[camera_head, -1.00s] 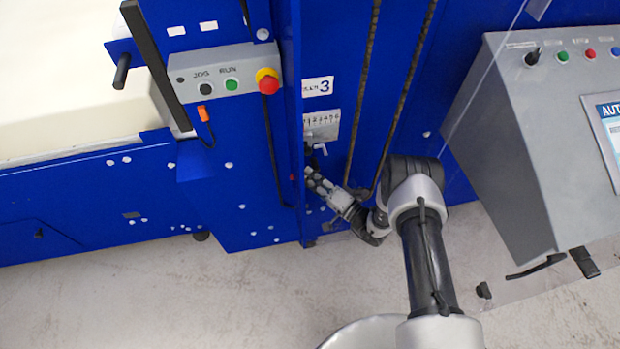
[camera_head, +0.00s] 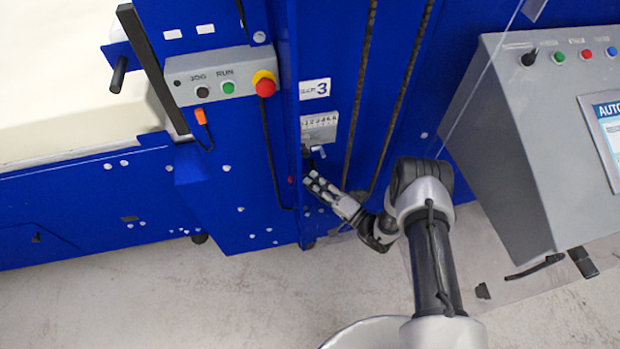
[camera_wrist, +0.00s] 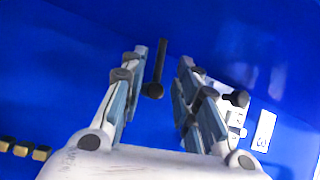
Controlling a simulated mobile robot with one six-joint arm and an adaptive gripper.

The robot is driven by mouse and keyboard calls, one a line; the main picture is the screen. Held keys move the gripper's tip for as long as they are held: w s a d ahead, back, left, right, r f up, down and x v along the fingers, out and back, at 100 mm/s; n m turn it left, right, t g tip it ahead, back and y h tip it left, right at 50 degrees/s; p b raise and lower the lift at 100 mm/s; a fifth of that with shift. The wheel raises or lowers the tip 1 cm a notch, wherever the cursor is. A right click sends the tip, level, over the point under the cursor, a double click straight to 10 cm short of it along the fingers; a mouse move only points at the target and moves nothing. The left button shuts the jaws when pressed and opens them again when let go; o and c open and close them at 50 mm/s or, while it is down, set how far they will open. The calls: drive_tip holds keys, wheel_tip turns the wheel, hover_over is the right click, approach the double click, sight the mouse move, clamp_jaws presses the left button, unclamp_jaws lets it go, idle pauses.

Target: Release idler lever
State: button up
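In the wrist view a black lever (camera_wrist: 159,62) with a round knob stands out against the blue panel, between my two fingers. A clear gap shows on both sides of it, and I see no finger touching it. My gripper (camera_wrist: 163,56) is open. In the head view my gripper (camera_head: 309,180) is low at the blue machine column, just below the small scale plate (camera_head: 319,128). The lever is too small there to make out surely. A second dark knob (camera_wrist: 238,98) sits by the right finger, beside the white plate.
A label with a 3 (camera_head: 315,89) is above the scale plate. Left of it is a grey button box (camera_head: 218,77) with a red emergency stop (camera_head: 265,84). A grey control console (camera_head: 520,150) stands at the right. Bare floor (camera_head: 130,290) lies in front.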

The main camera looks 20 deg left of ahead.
drive_tip(key=v, duration=0.9)
drive_tip(key=shift+d, duration=0.2)
